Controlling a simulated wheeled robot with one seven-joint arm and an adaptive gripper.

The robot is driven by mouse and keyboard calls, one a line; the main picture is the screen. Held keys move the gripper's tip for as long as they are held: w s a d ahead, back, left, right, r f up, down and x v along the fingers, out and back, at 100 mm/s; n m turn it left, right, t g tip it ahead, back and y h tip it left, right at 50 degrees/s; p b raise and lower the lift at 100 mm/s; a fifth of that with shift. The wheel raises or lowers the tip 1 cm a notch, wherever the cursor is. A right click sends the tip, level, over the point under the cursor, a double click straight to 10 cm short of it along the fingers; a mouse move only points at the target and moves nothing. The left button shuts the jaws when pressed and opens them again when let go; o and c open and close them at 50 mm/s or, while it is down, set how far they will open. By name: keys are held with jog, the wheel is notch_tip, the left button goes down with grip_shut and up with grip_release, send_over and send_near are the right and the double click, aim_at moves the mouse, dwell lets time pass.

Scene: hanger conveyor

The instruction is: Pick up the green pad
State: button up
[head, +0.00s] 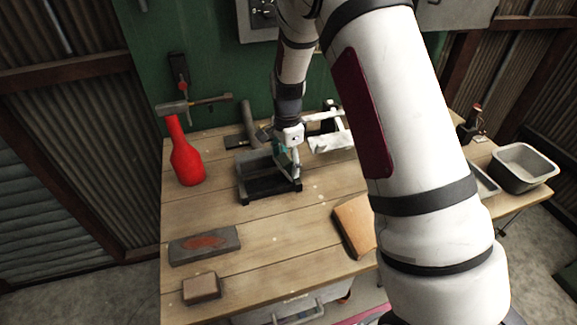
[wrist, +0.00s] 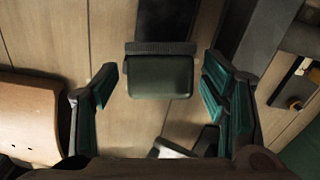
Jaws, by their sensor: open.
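The green pad (wrist: 160,78) shows in the wrist view as a dark green block with a grey bar along its upper edge, near the middle of the picture. My gripper (wrist: 160,70) is open, with one teal-lined finger on each side of the pad in the picture. A gap shows between each finger and the pad, and I see no contact. How far the pad lies beyond the fingertips I cannot tell. In the head view my gripper (head: 287,155) is low over the back of the wooden bench, and I cannot make out the pad there.
A grey open holder (head: 268,187) stands beside my gripper on the bench (head: 290,236). A red bottle (head: 186,160) and a hammer (head: 248,120) are to the left. A sharpening stone (head: 204,244) and a small block (head: 201,288) lie front left. A metal tub (head: 522,168) is far right.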

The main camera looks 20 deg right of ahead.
jog(key=shift+f, duration=0.85)
jog(key=shift+c, duration=0.3)
jog(key=c, duration=1.3)
jog(key=shift+r, duration=0.1)
